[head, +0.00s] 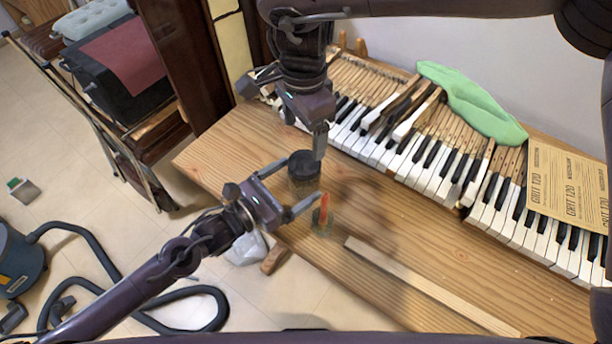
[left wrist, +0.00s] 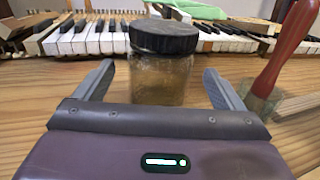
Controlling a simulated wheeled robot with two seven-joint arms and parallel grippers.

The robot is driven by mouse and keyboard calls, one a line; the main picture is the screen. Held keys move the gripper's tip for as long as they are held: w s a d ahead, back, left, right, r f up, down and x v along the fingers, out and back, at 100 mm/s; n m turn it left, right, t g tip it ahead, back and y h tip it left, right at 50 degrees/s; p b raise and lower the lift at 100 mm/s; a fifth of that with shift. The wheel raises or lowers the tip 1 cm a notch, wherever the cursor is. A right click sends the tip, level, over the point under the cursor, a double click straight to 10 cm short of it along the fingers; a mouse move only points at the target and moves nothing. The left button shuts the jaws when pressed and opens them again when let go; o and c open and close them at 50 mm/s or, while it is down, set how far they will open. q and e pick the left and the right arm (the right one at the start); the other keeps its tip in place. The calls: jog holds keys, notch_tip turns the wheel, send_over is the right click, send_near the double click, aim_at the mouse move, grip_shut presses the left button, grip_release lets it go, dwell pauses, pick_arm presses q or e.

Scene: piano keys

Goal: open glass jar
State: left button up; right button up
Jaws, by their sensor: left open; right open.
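The glass jar (head: 304,184) stands upright on the wooden table, with its black lid (head: 303,162) on. In the left wrist view the lid (left wrist: 165,37) sits on a brownish see-through body (left wrist: 160,80). My left gripper (head: 301,180) is open, low at the near side of the jar. In the left wrist view its two fingers (left wrist: 158,68) point toward the jar, one on each side, with gaps visible. My right gripper (head: 306,137) is open and comes from above, close behind the lid; whether it touches the lid I cannot tell.
A red-handled tool (head: 324,204) stands close to the jar at the right, near my left gripper's finger. A wooden strip (head: 425,285) lies on the table (head: 225,150). Piano keys (head: 440,165), a green cloth (head: 470,100) and a printed sheet (head: 568,185) lie behind.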

pick_arm(q)
jog(key=shift+x, duration=1.8)
